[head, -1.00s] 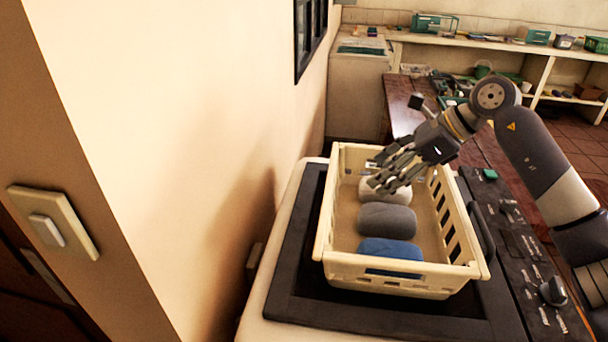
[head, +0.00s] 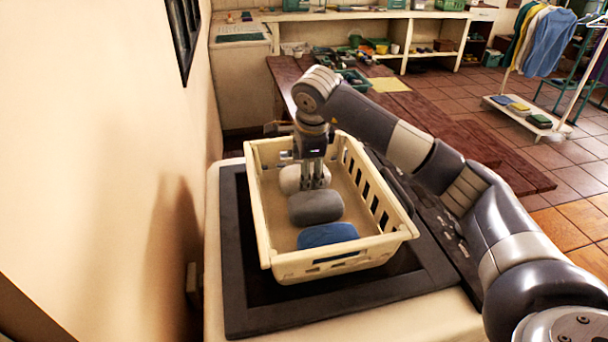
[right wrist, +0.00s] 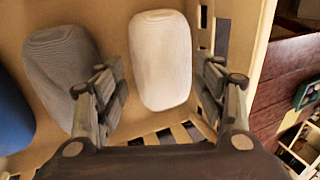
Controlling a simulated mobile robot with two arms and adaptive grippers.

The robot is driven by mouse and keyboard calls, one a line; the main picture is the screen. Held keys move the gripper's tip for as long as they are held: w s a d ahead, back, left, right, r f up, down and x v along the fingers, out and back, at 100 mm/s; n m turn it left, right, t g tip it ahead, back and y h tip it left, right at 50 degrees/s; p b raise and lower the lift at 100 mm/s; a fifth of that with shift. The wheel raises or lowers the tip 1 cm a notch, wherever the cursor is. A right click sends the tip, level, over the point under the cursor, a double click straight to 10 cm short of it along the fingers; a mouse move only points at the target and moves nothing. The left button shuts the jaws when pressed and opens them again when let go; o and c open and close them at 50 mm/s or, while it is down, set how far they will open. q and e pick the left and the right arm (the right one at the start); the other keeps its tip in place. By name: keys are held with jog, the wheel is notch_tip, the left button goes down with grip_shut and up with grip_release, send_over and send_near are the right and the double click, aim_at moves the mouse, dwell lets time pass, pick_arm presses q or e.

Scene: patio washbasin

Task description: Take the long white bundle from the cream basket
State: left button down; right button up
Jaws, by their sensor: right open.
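The cream basket (head: 285,268) stands on a dark panel and holds three rolled bundles in a row. The long white bundle (head: 290,181) lies at the far end, partly hidden behind my right gripper (head: 314,184). In the right wrist view the white bundle (right wrist: 161,60) lies lengthwise between and beyond the two open fingers of my right gripper (right wrist: 165,90). The fingers point down into the basket and hold nothing. A grey bundle (head: 315,208) lies beside it, with the left finger over its edge in the wrist view. My left gripper does not show.
A blue bundle (head: 327,235) lies at the basket's near end. The basket walls stand close around the gripper. A cream wall (head: 110,150) rises on the left. A clothes rack (head: 540,60) stands far right.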

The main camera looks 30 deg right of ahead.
jog(key=shift+p+x, duration=0.3)
jog(key=shift+x, duration=1.25)
jog(key=shift+d, duration=0.1)
jog(key=c, duration=0.8)
jog(key=shift+r, duration=0.1)
jog(key=shift+c, duration=0.2)
